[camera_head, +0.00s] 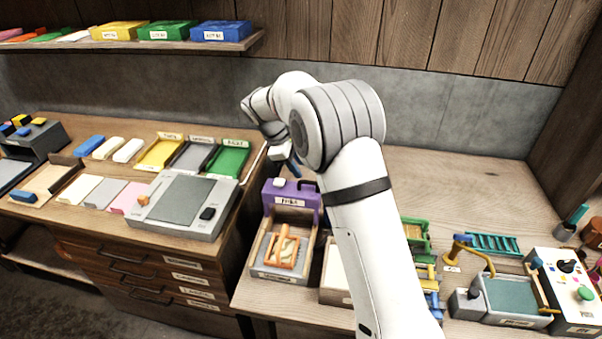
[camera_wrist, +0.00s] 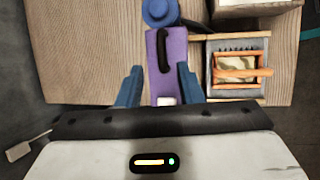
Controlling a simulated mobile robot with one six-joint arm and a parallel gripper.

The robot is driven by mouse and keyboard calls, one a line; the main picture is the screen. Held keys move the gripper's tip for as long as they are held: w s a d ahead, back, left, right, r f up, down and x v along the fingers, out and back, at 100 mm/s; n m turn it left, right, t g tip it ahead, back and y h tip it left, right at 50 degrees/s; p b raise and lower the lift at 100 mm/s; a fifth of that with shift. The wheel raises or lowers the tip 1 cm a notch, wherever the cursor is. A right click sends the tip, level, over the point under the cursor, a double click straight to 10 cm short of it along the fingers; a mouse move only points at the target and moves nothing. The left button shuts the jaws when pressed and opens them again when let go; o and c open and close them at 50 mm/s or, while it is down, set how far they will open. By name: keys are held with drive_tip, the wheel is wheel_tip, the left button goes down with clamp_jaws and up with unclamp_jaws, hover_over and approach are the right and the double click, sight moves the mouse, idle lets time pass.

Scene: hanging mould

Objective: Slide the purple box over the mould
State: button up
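The purple box (camera_head: 291,196) has a white label on its front and a dark handle on top. It stands at the back end of a wooden tray (camera_head: 252,262). The mould (camera_head: 282,249), pale with orange bars over it, lies in the front of that tray, uncovered. In the wrist view the purple box (camera_wrist: 176,62) is below my gripper (camera_wrist: 161,84), and the mould (camera_wrist: 238,66) is to its right. My blue fingers are apart on both sides of the box's near end, with nothing visibly gripped. My arm partly hides the fingers in the head view.
A blue round knob (camera_wrist: 160,11) is at the far end of the box. Another tray (camera_head: 334,272) stands just right, partly behind my arm. A grey wall is close behind the bench. Bare wood (camera_head: 455,190) lies at the back right.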

sight(305, 181)
drive_tip(key=p+x, duration=0.1)
drive_tip(key=x, duration=0.4)
drive_tip(key=shift+d+f, duration=0.15)
drive_tip(key=shift+f, duration=0.15)
drive_tip(key=shift+c, duration=0.5)
drive_tip(key=shift+r, duration=0.1)
clamp_jaws()
drive_tip(key=shift+w, duration=0.1)
